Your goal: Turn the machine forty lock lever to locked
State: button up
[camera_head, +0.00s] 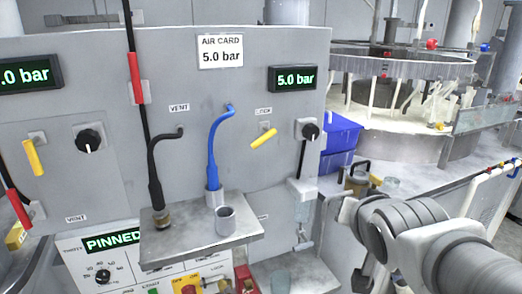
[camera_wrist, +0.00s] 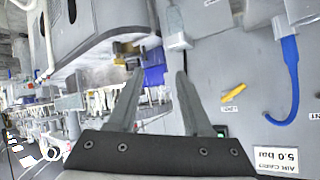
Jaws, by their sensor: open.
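A yellow lever (camera_head: 263,139) sits below a LOCK label (camera_head: 264,112) on the grey panel and slants down to the left. It also shows in the wrist view (camera_wrist: 234,94), right of my fingers. Another yellow lever (camera_head: 34,157) hangs nearly upright on the left of the panel. No readable label shows which lever belongs to machine forty. My gripper (camera_wrist: 158,74) is open and empty, its two fingers apart and touching neither lever. In the head view my arm is at lower right; the fingertips cannot be made out.
A blue hose (camera_head: 213,150) and a black hose (camera_head: 154,165) run to a metal shelf (camera_head: 200,240) jutting from the panel. A black knob (camera_head: 308,131) is right of the slanted lever. Blue bins (camera_head: 338,140) stand beside the panel. A lower display (camera_head: 112,242) reads PINNED.

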jog(key=w+a+m+t+y+b, duration=0.2)
jog(key=w+t+b, duration=0.15)
jog(key=w, duration=0.25)
jog(key=t+y+b, duration=0.3)
jog(key=y+b, duration=0.1)
jog(key=y, duration=0.4)
send_near(261, 143)
jog(key=shift+m, duration=0.4)
jog(key=p+x, duration=0.1)
jog(key=x, duration=1)
jog(key=shift+c, duration=0.3)
grip_shut()
